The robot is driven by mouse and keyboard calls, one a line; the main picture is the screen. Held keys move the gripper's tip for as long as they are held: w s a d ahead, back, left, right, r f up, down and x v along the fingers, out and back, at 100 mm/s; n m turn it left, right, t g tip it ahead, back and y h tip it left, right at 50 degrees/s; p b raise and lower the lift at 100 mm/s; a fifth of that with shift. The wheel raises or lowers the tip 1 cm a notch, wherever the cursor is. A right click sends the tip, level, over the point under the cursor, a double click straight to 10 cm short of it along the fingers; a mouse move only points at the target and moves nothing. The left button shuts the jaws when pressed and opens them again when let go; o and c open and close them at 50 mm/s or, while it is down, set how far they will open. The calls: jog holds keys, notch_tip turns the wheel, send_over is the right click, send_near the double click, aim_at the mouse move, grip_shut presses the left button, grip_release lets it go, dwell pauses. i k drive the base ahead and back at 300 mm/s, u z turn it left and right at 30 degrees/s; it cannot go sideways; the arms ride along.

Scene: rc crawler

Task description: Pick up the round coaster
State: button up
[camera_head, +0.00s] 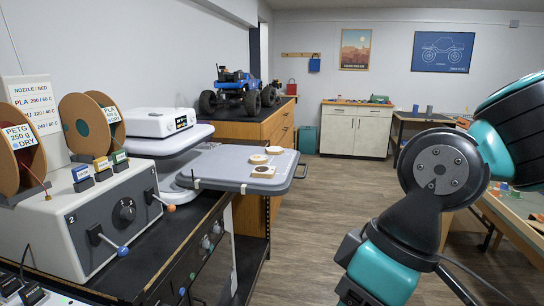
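Small pale pieces lie close together on a grey tray-like surface (225,165) in the middle of the view. One is a thin round disc, which looks like the round coaster (258,158). A second small roundish piece (274,150) lies just behind it to the right. A squarish pale piece with a dark round centre (262,171) lies in front. They are too small to tell which are coasters. My arm fills the right side, well apart from the tray. My gripper's fingers are not in view.
A grey control box (90,220) with levers and brown spools stands at the left. A white device (160,122) stands behind the tray. A blue crawler (238,90) sits on a wooden cabinet (270,125). The wood floor (340,200) is open to the tray's right.

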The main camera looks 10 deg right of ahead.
aim_at(254, 159)
jog(key=u, duration=0.55)
jog(key=k, duration=0.65)
jog(key=z, duration=0.05)
jog(key=i, duration=0.55)
jog(key=z, duration=1)
jog(key=i, duration=1.25)
jog(key=u, duration=1)
jog(key=i, duration=0.6)
jog(key=u, duration=0.6)
